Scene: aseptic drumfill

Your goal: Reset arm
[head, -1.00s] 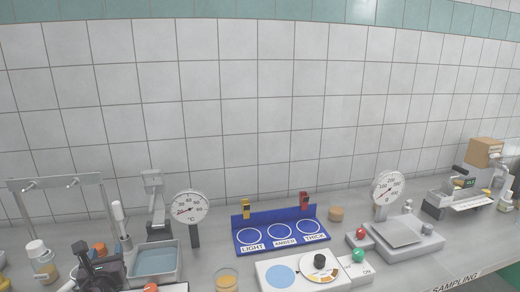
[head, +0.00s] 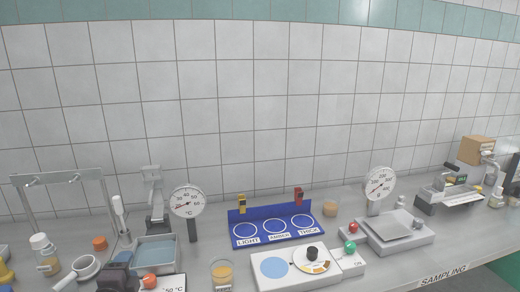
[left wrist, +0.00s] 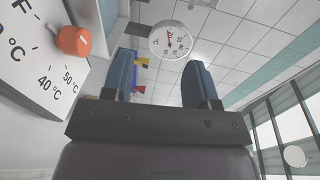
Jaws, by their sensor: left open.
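My left gripper (head: 118,277) shows as a dark shape at the bottom left of the head view, partly cut off by the frame edge. It is beside the white box marked 50 °C with an orange knob (head: 149,280), in front of the grey water bath (head: 154,253). In the left wrist view my left gripper (left wrist: 162,62) has its two dark blue fingers wide apart, with nothing between them. The orange knob (left wrist: 73,41) and its temperature scale are close on the left there. My right gripper is not seen.
A jar of amber liquid (head: 222,272) and a white dial box (head: 300,268) stand at the front. A blue three-ring tray (head: 272,214) is behind. A scale (head: 393,228) stands right.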

